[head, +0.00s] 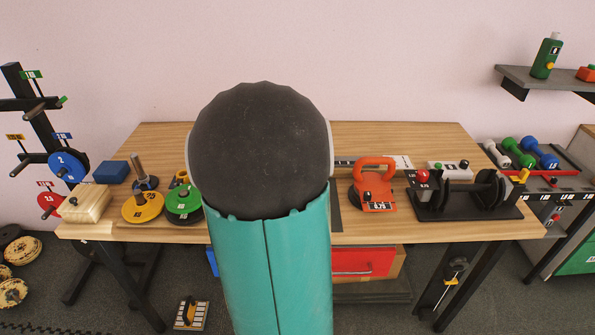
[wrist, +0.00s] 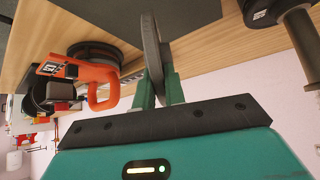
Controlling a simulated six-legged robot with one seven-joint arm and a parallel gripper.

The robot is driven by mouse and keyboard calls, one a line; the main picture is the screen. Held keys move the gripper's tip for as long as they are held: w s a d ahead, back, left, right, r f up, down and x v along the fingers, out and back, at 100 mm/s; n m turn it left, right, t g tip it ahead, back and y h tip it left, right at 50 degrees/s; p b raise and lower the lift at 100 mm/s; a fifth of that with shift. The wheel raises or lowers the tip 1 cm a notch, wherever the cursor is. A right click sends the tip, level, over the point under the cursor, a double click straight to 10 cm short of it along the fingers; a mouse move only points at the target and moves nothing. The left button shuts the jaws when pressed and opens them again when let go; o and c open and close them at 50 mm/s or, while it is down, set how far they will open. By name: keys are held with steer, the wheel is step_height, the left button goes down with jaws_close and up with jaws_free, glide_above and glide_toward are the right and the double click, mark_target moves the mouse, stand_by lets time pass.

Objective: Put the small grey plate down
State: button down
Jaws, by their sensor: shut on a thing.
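My gripper (wrist: 159,86) has its green fingers shut on the small grey plate (wrist: 152,48). The plate stands edge-on between the fingers in the wrist view, with the wooden table (wrist: 195,52) behind it. I cannot tell whether its rim touches the table. In the head view my own arm hides the gripper and the plate, along with the middle of the wooden table (head: 400,229).
A yellow plate (head: 142,208) and a green plate (head: 184,199) lie left of my arm. An orange-handled weight (head: 374,183), also in the wrist view (wrist: 80,72), and a black rack (head: 467,199) stand right. A dark mat (head: 335,212) shows beside my arm.

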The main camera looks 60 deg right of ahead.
steer(key=shift+d+f, duration=0.2)
steer(key=shift+d, duration=0.1)
steer(key=shift+f, duration=1.55)
steer(key=shift+f, duration=0.1)
steer(key=c, duration=1.5)
jaws_free()
steer(key=shift+f, duration=0.1)
